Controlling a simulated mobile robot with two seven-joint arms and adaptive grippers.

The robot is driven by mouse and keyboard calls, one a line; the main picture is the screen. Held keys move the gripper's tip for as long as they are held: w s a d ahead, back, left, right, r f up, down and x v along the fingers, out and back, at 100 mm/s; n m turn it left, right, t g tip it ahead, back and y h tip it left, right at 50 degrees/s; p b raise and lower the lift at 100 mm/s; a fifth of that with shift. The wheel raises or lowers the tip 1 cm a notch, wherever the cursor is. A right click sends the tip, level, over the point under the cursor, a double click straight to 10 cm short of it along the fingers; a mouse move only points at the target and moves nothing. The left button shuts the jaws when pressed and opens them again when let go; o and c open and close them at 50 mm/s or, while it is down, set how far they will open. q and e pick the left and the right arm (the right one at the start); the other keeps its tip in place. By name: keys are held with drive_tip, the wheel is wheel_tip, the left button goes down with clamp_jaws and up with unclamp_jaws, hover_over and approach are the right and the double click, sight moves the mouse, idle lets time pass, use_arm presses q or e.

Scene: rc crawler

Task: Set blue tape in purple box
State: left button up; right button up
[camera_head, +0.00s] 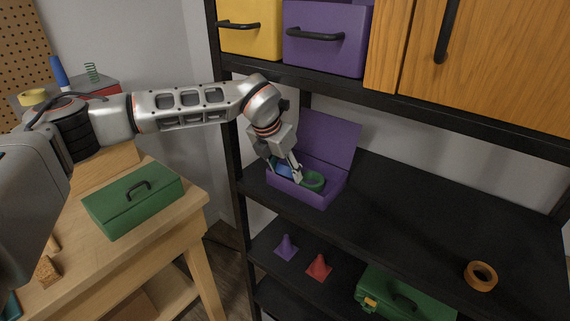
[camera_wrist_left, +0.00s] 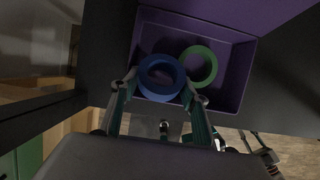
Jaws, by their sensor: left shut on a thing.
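The purple box (camera_head: 327,193) stands open on the black shelf, its lid (camera_head: 326,139) raised at the back. The blue tape (camera_head: 282,172) is a thick ring at the left part of the box. My left gripper (camera_head: 285,172) is shut on it, and the left wrist view shows the blue tape (camera_wrist_left: 161,77) between the two fingers (camera_wrist_left: 158,90). I cannot tell whether the tape touches the box floor. A green tape (camera_head: 313,180) lies in the box just right of the blue one.
An orange tape roll (camera_head: 480,276) lies on the right of the shelf. A purple cone (camera_head: 286,247), a red cone (camera_head: 319,267) and a green case (camera_head: 400,297) are on the shelf below. A closed green toolbox (camera_head: 134,199) sits on the wooden bench. The shelf right of the box is mostly clear.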

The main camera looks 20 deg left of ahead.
use_arm(q)
drive_tip(key=shift+a, duration=0.1)
drive_tip(key=shift+f+b, duration=0.35)
drive_tip(key=o, duration=1.6)
use_arm(e)
drive_tip(key=shift+s+f, duration=0.15)
drive_tip(key=shift+f, duration=0.3)
